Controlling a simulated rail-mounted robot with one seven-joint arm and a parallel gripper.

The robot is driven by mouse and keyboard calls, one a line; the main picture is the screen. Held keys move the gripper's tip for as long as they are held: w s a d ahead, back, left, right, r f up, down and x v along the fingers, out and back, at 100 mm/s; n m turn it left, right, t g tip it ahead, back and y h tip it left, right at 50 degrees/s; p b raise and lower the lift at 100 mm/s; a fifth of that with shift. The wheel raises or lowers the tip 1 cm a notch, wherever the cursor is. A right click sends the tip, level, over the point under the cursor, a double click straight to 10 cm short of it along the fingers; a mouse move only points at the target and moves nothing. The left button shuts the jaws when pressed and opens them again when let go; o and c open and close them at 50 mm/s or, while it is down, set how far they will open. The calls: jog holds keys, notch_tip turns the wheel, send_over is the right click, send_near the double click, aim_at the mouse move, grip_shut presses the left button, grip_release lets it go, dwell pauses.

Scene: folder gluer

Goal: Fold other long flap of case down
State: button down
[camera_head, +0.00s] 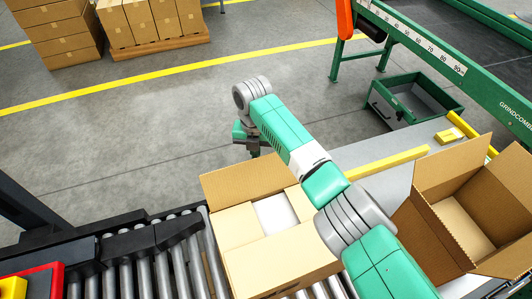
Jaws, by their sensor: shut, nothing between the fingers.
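The case (280,262) is a brown cardboard box on the roller conveyor. Its far long flap (243,180) stands up, leaning outward. Near panels lie flat over the case's top, and a white item (275,213) shows in the gap between them. My arm crosses the case's right side and hides part of it. My gripper (254,153) is just beyond the far flap, small and dark in the picture, shut and empty. Whether it touches the flap I cannot tell.
An open empty box (465,210) stands at the right. A green bin (415,100) and a green machine frame (440,60) are behind it. A black bracket (150,238) lies along the rollers (195,270) at left. The floor beyond the case is clear.

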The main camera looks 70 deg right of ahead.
aim_at(263, 175)
jog(key=s+a+p, duration=0.1)
jog(key=p, duration=0.2)
jog(key=s+a+p, duration=0.1)
jog(key=a+p, duration=0.1)
jog(key=p, duration=0.2)
jog(key=s+a+p, duration=0.1)
jog(key=s+p, duration=0.1)
jog(key=p, duration=0.2)
jog(key=shift+s+a+r, duration=0.1)
jog(key=shift+a+r, duration=0.05)
jog(key=shift+r, duration=0.15)
jog(key=shift+s+a+f+p, duration=0.15)
jog(key=shift+s+a+p, duration=0.35)
jog(key=shift+p, duration=0.3)
jog(key=shift+f, duration=0.2)
